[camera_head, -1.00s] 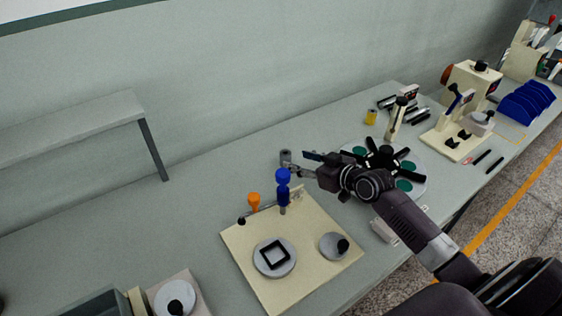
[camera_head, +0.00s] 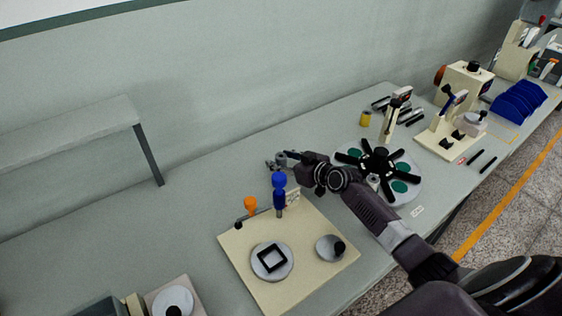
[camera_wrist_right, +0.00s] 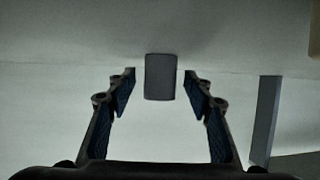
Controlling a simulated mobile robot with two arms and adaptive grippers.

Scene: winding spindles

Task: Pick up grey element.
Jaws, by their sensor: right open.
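The grey element (camera_wrist_right: 160,77) is a small upright grey block or cylinder in the wrist view. It is centred between the fingertips of my right gripper (camera_wrist_right: 159,90), with a gap on both sides. The gripper is open, with its blue-padded fingers spread. In the head view my right gripper (camera_head: 276,162) is low over the table behind the beige board, and its fingers largely hide the grey element. My left gripper is not in view.
A beige board (camera_head: 310,267) with blue and orange-topped tools (camera_head: 279,180) stands just in front of the gripper. A round plate with green discs (camera_head: 400,187) is under and beside my right arm.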

